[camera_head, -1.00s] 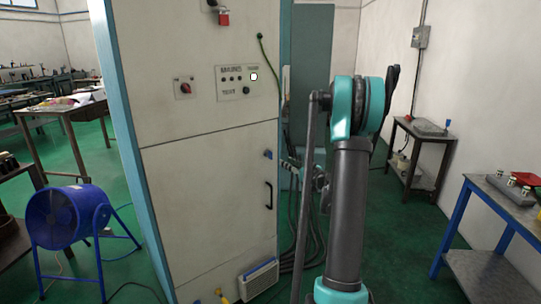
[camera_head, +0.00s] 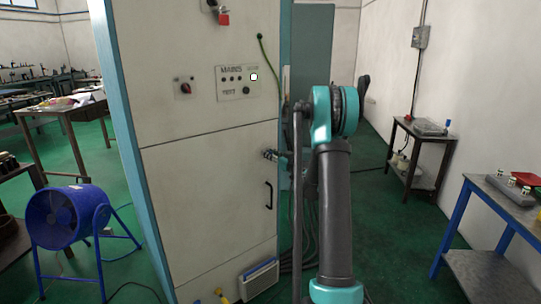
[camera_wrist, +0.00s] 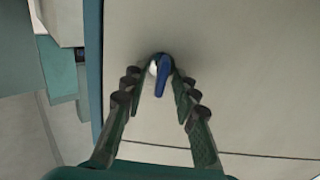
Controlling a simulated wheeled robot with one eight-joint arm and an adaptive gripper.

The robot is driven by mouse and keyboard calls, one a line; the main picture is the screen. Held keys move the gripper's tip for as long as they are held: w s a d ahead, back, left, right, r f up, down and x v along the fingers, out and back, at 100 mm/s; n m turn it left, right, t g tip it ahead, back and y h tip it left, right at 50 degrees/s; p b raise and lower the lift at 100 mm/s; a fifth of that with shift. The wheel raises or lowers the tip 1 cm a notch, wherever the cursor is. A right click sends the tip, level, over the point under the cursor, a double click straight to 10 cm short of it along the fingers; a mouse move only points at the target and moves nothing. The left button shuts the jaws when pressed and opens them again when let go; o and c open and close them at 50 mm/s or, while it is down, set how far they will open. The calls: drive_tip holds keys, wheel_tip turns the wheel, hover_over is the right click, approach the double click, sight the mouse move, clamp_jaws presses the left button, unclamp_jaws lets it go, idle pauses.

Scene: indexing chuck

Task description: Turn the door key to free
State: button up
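The blue door key (camera_wrist: 161,80) sits on the pale cabinet door, with a small white round part at its upper left. In the wrist view its blue grip hangs nearly straight down, tilted slightly. My gripper (camera_wrist: 157,75) is open, with one finger on each side of the key. The right fingertip looks very close to the key; I cannot tell whether it touches. In the head view my gripper (camera_head: 270,154) is at the cabinet's right side, at the key's place, and largely covers the key.
The cabinet door (camera_head: 205,190) has a black handle (camera_head: 268,195) below the key. A panel with switches (camera_head: 237,83) and a green cable (camera_head: 266,55) are above. A blue fan (camera_head: 62,217) stands at left. A blue-legged bench (camera_head: 500,205) stands at right.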

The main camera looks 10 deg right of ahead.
clamp_jaws()
drive_tip(key=shift+m, duration=0.4)
drive_tip(key=m, duration=0.2)
drive_tip(key=shift+d+m, duration=0.2)
drive_tip(key=shift+m, duration=0.2)
drive_tip(key=m, duration=0.3)
drive_tip(key=shift+w+d+f+m, duration=0.1)
drive_tip(key=shift+d+m, duration=0.05)
drive_tip(key=shift+m, duration=0.15)
drive_tip(key=m, duration=1)
drive_tip(key=shift+w+d+f+m, duration=0.1)
drive_tip(key=shift+d+f+m, duration=0.05)
drive_tip(key=shift+f+m, duration=0.25)
